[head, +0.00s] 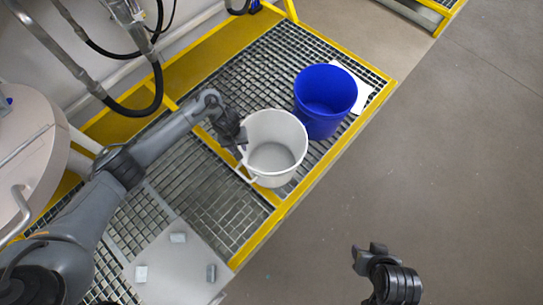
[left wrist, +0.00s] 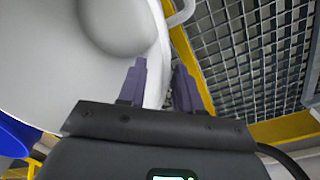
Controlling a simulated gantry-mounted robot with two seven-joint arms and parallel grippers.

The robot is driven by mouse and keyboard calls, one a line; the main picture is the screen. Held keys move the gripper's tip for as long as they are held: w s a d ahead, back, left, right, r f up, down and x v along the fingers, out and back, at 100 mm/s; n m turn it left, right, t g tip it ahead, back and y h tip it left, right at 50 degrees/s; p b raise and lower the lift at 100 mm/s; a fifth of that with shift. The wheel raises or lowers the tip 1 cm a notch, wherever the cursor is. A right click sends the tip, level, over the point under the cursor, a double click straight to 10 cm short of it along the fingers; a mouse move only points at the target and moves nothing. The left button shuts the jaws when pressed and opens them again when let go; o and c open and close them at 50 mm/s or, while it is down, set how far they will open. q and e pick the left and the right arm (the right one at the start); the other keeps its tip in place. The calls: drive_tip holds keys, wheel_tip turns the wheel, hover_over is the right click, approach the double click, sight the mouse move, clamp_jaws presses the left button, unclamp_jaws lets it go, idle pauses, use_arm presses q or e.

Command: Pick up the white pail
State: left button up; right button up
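The white pail (head: 275,157) stands upright on the metal grating, with a white handle at its lower left side. My left gripper (head: 241,140) is at the pail's left rim. In the left wrist view the pail (left wrist: 60,60) fills the upper left. The fingers of the left gripper (left wrist: 160,85) straddle the pail's wall, one inside and one outside. They look spread, with a small gap beside the wall. My right gripper (head: 369,254) is over the bare floor at the lower right, far from the pail; its finger opening cannot be made out.
A blue bucket (head: 325,92) stands close behind the pail to the right, with a white sheet (head: 357,88) beside it. Yellow edging (head: 300,192) frames the grating. A large pale drum (head: 25,150) and hoses are at the left. The brown floor (head: 440,170) at right is clear.

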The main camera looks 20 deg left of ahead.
use_arm(q)
wheel_tip(320, 180, down, 4)
drive_tip(key=b, duration=0.3)
drive_tip(key=shift+f, duration=0.1)
drive_tip(key=shift+c, duration=0.5)
clamp_jaws()
idle(0.7)
